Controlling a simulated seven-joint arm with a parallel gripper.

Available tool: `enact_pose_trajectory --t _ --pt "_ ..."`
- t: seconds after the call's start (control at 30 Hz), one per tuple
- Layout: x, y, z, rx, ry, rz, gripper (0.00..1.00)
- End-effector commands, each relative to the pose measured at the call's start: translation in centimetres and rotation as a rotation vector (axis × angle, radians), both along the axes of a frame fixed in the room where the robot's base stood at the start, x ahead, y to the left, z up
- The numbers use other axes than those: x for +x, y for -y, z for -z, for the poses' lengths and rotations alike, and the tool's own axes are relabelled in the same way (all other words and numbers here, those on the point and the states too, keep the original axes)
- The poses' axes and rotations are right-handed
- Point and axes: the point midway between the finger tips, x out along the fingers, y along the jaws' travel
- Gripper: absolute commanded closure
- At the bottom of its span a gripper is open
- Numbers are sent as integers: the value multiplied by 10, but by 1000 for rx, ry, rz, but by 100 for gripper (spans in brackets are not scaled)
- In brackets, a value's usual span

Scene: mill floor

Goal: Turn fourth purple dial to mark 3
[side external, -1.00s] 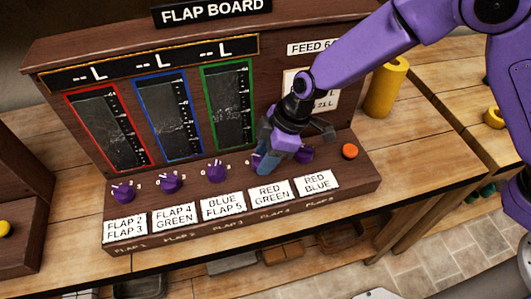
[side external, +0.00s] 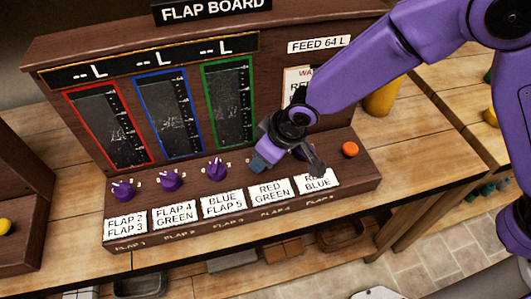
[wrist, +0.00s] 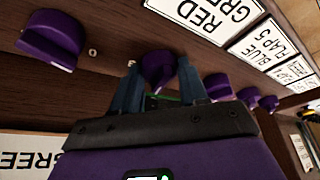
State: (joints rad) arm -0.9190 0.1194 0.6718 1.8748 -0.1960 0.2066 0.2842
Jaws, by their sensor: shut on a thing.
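The fourth purple dial (wrist: 158,68) sits between my gripper's two fingers in the wrist view, near the RED GREEN label (wrist: 208,14). My gripper (wrist: 158,85) is shut on this dial, one finger on each side. In the side view my gripper (side external: 258,164) is down at the panel above the RED GREEN label (side external: 271,191) and hides the fourth dial. The dial's pointer and its marks cannot be read in either view.
Three purple dials stand to the left, the nearest being the third dial (side external: 217,170). The fifth dial (wrist: 50,40) is close to my gripper. An orange button (side external: 350,149) is at the panel's right end. The flap board (side external: 275,75) rises behind.

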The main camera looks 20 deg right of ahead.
Motion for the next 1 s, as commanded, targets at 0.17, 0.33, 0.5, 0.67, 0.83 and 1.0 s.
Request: enact_pose_trajectory --t 0.17,0.33,0.5,0.67,0.83,1.0 --pt "-2 -2 0 -4 -1 117 87" --pt "-3 -3 0 -3 -1 235 87" --pt "-3 -3 0 -4 0 364 87" --pt "-3 -5 1 -4 0 501 87" --pt "-3 -7 0 -2 1 665 87" --pt "-3 -8 0 -1 -1 823 87"
